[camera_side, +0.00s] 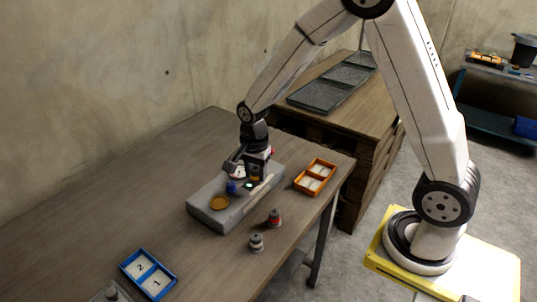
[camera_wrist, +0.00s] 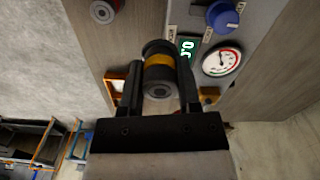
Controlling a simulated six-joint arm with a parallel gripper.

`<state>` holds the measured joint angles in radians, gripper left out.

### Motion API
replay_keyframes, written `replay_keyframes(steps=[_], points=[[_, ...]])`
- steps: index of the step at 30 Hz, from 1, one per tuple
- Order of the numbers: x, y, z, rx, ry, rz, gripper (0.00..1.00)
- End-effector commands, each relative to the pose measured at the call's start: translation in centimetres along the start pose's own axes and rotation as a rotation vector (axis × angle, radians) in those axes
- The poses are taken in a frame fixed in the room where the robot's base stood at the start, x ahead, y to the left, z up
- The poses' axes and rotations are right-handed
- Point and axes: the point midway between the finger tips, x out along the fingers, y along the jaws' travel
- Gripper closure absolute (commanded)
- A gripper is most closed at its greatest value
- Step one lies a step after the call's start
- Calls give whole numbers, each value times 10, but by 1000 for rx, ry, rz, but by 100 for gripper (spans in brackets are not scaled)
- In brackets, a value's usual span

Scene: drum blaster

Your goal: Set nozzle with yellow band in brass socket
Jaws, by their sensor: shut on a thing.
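My gripper (camera_wrist: 160,72) is shut on the nozzle with the yellow band (camera_wrist: 158,61), a dark, round part with a hollow end towards the wrist camera. In the side view my gripper (camera_side: 257,168) is over the right part of a grey panel box (camera_side: 203,216), and the nozzle's band is a small yellow patch between the jaws. The brass socket (camera_side: 219,202) is a round brass disc on the left end of the box top, apart from the nozzle. I cannot make out the socket in the wrist view.
The box has a blue knob (camera_wrist: 222,15), a green display (camera_wrist: 187,48) and a gauge (camera_wrist: 221,61). A red-banded nozzle (camera_side: 274,218) and a grey nozzle (camera_side: 257,243) stand in front. An orange tray (camera_side: 315,177) lies right, a blue numbered tray (camera_side: 148,275) front left.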

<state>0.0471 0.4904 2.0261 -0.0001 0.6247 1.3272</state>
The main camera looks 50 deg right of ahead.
Motion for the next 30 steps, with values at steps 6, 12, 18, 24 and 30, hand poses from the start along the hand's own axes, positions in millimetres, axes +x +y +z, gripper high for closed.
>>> replay_keyframes(steps=[6,12,18,24,30], points=[[-1,-46,34,-5,0,-1,100],[-2,-71,58,-2,0,0,100],[-2,-78,66,0,0,-1,100],[-2,-78,66,1,0,0,100],[3,-78,65,0,0,1,100]])
